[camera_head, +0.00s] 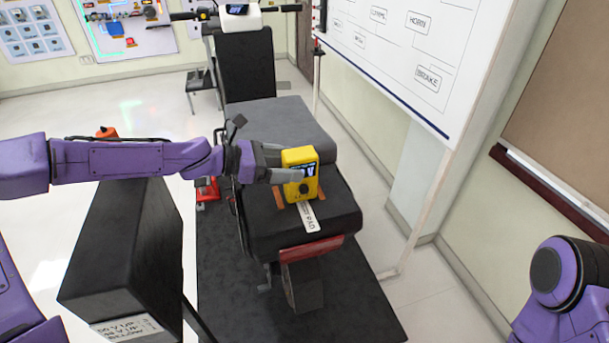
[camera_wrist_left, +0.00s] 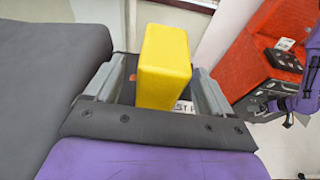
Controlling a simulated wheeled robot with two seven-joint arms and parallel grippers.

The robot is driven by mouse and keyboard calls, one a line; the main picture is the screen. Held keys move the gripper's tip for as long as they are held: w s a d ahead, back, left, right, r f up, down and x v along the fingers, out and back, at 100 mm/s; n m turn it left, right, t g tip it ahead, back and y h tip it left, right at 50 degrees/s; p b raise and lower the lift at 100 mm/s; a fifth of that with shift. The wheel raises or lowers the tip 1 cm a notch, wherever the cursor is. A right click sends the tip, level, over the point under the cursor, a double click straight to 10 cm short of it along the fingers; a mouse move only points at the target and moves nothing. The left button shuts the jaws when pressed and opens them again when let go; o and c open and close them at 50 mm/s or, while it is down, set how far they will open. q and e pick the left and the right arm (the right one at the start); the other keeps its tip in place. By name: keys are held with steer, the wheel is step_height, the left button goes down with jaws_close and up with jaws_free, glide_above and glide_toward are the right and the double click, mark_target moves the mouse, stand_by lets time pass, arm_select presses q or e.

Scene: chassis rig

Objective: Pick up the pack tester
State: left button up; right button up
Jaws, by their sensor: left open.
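The pack tester (camera_head: 300,174) is a yellow box with a small dark display and a knob on its front. It stands upright on the black seat pad of the chassis rig, beside a white label strip. My left gripper (camera_head: 287,167) reaches it from the left. In the left wrist view the pack tester (camera_wrist_left: 164,68) stands between the two grey fingers of the left gripper (camera_wrist_left: 155,88), which are open. A gap shows on the left side of the box; contact on the right side is hard to tell. Only part of my right arm shows, at the lower right; its gripper is out of view.
The seat pad (camera_head: 335,215) sits on a frame over a dark floor mat (camera_head: 225,275). A black box (camera_head: 130,255) stands under my left arm. A whiteboard (camera_head: 400,50) stands at the right. A red surface (camera_wrist_left: 265,60) shows in the left wrist view.

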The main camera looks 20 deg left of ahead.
mark_target(300, 163)
arm_select(q)
steer(key=x, duration=0.4)
steer(key=shift+a, duration=0.1)
steer(key=shift+s+a, duration=0.1)
steer(key=c, duration=0.7)
steer(key=shift+r, duration=0.1)
steer(key=c, duration=0.7)
